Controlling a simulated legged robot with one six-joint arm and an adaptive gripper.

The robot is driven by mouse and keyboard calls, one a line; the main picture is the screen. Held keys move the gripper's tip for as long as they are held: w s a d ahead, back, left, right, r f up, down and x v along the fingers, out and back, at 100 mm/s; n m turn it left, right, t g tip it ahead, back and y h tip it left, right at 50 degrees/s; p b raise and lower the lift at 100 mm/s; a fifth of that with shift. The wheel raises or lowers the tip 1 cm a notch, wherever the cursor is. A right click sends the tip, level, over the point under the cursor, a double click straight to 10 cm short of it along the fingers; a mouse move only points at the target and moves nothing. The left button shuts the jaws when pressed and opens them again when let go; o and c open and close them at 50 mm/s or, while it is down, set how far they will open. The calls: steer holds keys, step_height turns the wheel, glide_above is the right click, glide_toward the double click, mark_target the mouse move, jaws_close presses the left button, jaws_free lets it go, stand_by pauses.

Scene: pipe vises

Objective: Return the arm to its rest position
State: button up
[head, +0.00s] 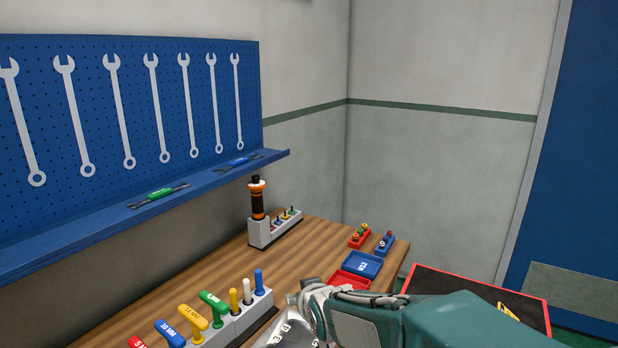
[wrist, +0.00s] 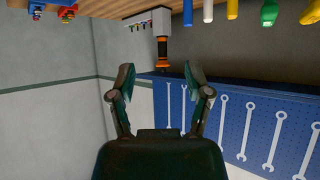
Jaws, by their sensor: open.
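My arm (head: 450,318) shows in the head view at the lower right, a teal link reaching in over the front edge of the wooden bench. My gripper (wrist: 160,75) shows in the wrist view, with its two dark fingers spread apart and nothing between them. The wrist view is upside down, with the bench along its top edge. A black and orange upright tool (wrist: 163,50) in a grey holder appears behind the gap between the fingers, apart from them. In the head view I cannot make out the fingers.
The wooden bench (head: 225,280) carries a grey rack of coloured handles (head: 235,320), a holder with the orange-black tool (head: 257,200), a blue tray (head: 362,264) and a red tray (head: 350,281). A blue pegboard (head: 100,130) with wrenches and a shelf is behind. A red-edged black surface (head: 450,283) lies right.

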steer(key=s+d+r+m+g+h, duration=0.1)
steer(key=s+d+m+g+h, duration=0.1)
steer(key=s+d, duration=0.6)
steer(key=s+d+r+m+g+h, duration=0.1)
steer(key=s+d, duration=0.7)
steer(key=s, duration=1.1)
steer(key=shift+d+r+m+g+h, duration=0.4)
steer(key=shift+r+m+g, duration=0.1)
steer(key=shift+g, duration=0.6)
